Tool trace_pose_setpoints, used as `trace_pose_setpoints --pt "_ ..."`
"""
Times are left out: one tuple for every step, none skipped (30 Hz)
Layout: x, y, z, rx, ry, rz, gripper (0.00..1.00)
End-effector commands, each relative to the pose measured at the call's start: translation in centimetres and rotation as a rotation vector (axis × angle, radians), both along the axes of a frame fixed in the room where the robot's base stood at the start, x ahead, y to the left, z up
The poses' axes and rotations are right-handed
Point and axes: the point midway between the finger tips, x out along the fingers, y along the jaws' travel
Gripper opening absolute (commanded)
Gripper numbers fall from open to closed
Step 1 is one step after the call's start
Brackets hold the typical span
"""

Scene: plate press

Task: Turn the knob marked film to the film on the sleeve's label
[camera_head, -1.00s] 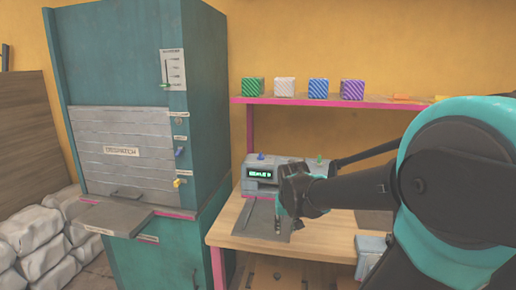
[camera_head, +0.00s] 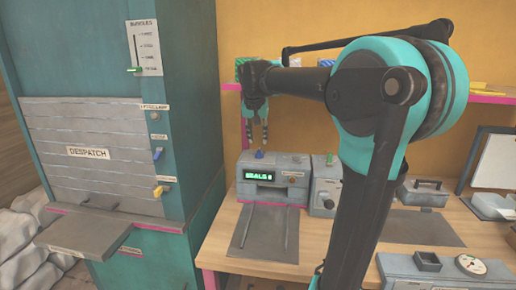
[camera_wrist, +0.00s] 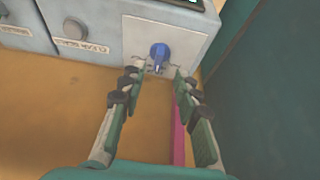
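A grey press unit (camera_head: 274,181) with a lit green display (camera_head: 262,175) stands on the bench; the text is too small to read surely. A blue knob (camera_head: 259,154) is on its top left; in the wrist view the blue knob (camera_wrist: 158,53) sits on a pale plate with marks around it. I cannot read which knob is marked film. My gripper (camera_head: 258,136) points down just above the blue knob. In the wrist view its fingers (camera_wrist: 159,73) are apart, with the knob beyond the tips and nothing between them. I cannot make out the sleeve or its label.
A teal despatch cabinet (camera_head: 176,90) stands close on the left, with a shelf (camera_head: 85,235) jutting out. A green knob (camera_head: 329,160) tops a grey box (camera_head: 326,185) right of the press. A handled grey block (camera_head: 424,192) and a mat (camera_head: 415,228) lie further right.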

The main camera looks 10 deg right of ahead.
Motion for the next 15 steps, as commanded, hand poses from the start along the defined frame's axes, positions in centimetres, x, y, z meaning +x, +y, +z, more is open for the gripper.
trace_pose_setpoints --pt "0.3 -0.1 -0.6 0.000 0.000 -0.001 0.32" --pt "0.4 -0.2 -1.0 0.000 0.000 -0.001 0.32" --pt "0.7 -0.2 -1.6 0.000 0.000 -0.001 0.32" --pt "0.8 -0.3 -2.1 0.000 0.000 -0.001 0.32" --pt "1.0 -0.4 -2.5 0.000 0.000 -0.001 0.32" --pt "1.2 -0.4 -3.1 0.001 0.000 -0.002 0.32" --pt "1.4 -0.5 -3.5 0.001 0.000 -0.002 0.32" --pt "1.5 -0.5 -3.9 0.000 0.000 -0.001 0.32" --pt "1.7 -0.6 -4.4 0.000 0.000 -0.001 0.32" --pt "1.9 -0.7 -4.7 0.000 0.000 -0.001 0.32" --pt "2.0 -0.7 -5.0 0.000 0.000 -0.001 0.32" --pt "2.1 -0.7 -5.3 0.000 0.000 0.000 0.32" --pt "2.2 -0.7 -5.5 0.000 0.000 0.000 0.32" --pt "2.2 -0.8 -5.7 0.000 0.000 0.000 0.32" --pt "2.3 -0.8 -5.9 0.000 0.000 0.000 0.32"
